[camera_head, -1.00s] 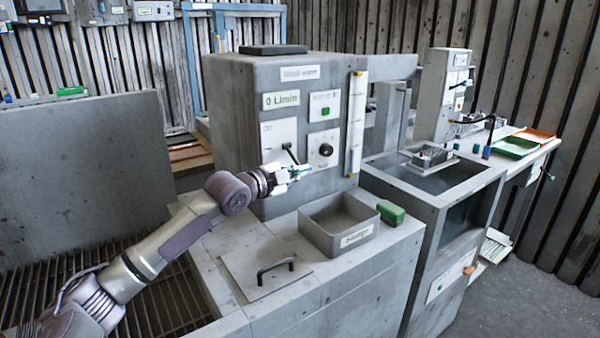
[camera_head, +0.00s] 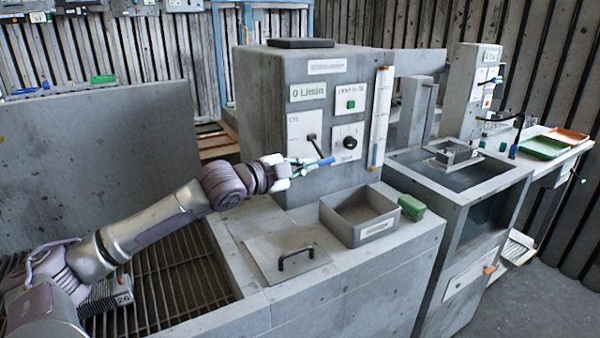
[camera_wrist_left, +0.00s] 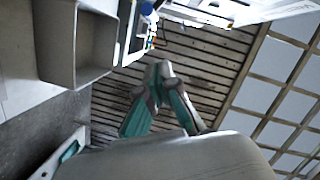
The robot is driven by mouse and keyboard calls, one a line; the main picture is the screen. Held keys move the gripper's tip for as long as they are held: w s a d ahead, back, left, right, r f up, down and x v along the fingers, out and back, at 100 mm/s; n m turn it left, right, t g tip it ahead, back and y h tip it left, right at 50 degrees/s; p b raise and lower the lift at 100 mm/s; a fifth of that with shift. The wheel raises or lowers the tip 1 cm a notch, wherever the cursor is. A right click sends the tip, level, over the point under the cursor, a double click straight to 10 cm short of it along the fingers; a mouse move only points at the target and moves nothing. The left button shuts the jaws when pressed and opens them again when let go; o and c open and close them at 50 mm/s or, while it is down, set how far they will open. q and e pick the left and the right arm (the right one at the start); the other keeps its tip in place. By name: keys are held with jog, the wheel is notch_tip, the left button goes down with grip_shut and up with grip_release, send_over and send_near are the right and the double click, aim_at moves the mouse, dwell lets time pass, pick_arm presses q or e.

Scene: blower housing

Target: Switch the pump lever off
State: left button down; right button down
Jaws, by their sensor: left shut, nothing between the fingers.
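The pump panel (camera_head: 303,158) is a white plate on the front of the grey housing. Its black lever (camera_head: 313,143) slants down and right from its pivot. A blue piece shows at the lever's lower end, by my fingertips; I cannot tell whether it is the lever's grip. My left gripper (camera_head: 305,166) is in front of the panel's lower part, fingers pointing right, at the lever's lower end. Contact is unclear. In the left wrist view the teal fingers (camera_wrist_left: 163,72) meet at the tips, shut and empty; the lever is not seen there. My right gripper is out of view.
Below are an open grey bin (camera_head: 375,231), a green block (camera_head: 411,207) and a hatch with a black handle (camera_head: 296,257).

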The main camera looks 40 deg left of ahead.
pick_arm(q)
jog(key=shift+b+v, duration=0.35)
jog(key=shift+v, duration=0.65)
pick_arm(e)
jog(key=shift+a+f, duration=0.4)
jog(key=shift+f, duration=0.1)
pick_arm(q)
jog(key=shift+d+r, duration=0.15)
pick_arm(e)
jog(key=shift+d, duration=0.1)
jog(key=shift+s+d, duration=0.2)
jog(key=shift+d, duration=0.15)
